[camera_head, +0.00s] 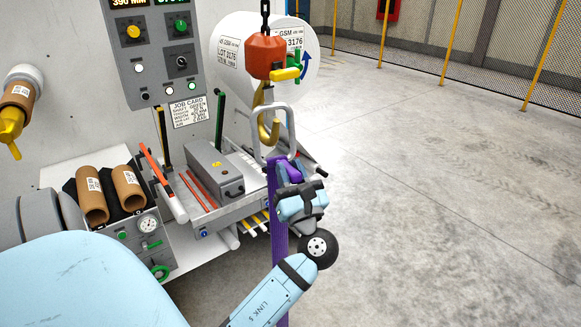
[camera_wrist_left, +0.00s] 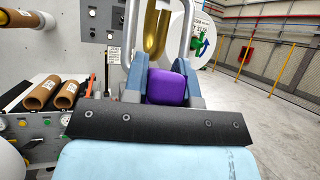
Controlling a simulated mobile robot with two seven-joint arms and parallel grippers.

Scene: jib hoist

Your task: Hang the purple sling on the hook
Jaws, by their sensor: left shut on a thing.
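The purple sling (camera_head: 278,235) hangs down in a long strap, with a silver metal link (camera_head: 293,125) at its top. My left gripper (camera_head: 291,172) is shut on the sling's purple top just below the link. In the left wrist view the purple part (camera_wrist_left: 166,84) sits between the two fingers. The gold hook (camera_head: 273,133) hangs under an orange hoist block (camera_head: 265,57). In the head view hook and link overlap; in the wrist view the hook (camera_wrist_left: 157,30) shows within the link's outline. I cannot tell whether the link rests on the hook. My right gripper is out of view.
A grey machine with a control panel (camera_head: 160,50) and a large white roll (camera_head: 235,75) stands behind the hook. Brown cores (camera_head: 127,188) and a grey toolbox (camera_head: 215,170) are at left. The floor (camera_head: 440,190) to the right is clear.

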